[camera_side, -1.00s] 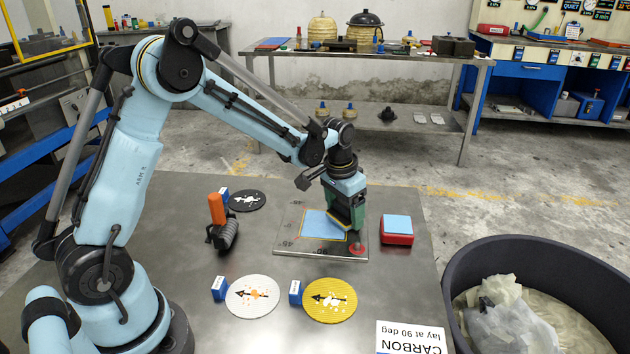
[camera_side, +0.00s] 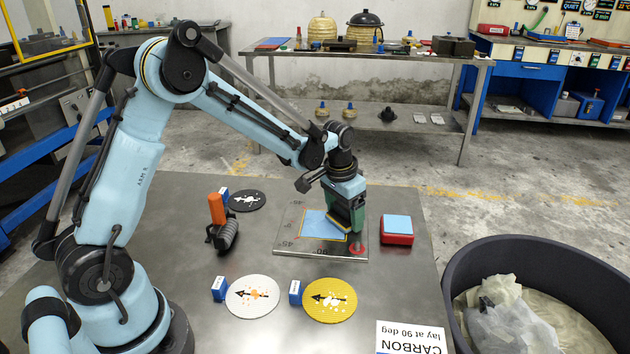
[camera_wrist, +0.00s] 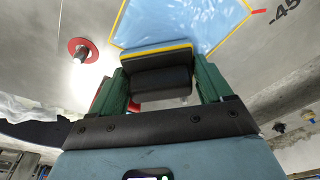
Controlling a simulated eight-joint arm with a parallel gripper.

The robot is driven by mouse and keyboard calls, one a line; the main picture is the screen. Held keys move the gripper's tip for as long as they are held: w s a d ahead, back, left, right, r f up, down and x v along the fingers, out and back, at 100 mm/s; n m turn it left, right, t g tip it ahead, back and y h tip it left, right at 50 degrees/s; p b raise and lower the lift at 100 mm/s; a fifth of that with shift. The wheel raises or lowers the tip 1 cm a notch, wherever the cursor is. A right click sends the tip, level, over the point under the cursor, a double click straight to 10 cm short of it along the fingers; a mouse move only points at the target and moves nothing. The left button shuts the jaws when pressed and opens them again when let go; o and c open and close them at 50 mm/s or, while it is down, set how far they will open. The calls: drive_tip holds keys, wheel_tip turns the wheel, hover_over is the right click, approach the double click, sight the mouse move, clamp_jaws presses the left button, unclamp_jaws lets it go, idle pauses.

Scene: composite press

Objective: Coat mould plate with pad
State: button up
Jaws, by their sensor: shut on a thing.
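The blue area also shows in the wrist view (camera_wrist: 180,20). My gripper (camera_side: 347,221) is over the right part of the blue area. It is shut on the pad (camera_wrist: 160,80), a dark block with a yellow lower layer, between two green fingers. The pad's face is at or very near the plate's surface; contact is hard to tell.
A red tray with a light blue top (camera_side: 397,229) stands right of the plate. An orange-handled roller (camera_side: 222,225) stands left. Black (camera_side: 247,200), white (camera_side: 252,296) and yellow (camera_side: 330,300) discs lie around. A red knob (camera_side: 358,249) sits at the plate's corner. A dark bin (camera_side: 470,262) is at right.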

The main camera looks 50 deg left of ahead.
sight(327, 215)
drive_tip(key=shift+f, duration=0.25)
drive_tip(key=shift+s+a, duration=1.4)
drive_tip(key=shift+w+d, duration=1.45)
drive_tip(key=shift+s+d, duration=0.5)
drive_tip(key=shift+s, duration=0.05)
drive_tip(key=shift+s+a, duration=1.5)
drive_tip(key=shift+w+d, duration=1.5)
drive_tip(key=shift+r, duration=0.1)
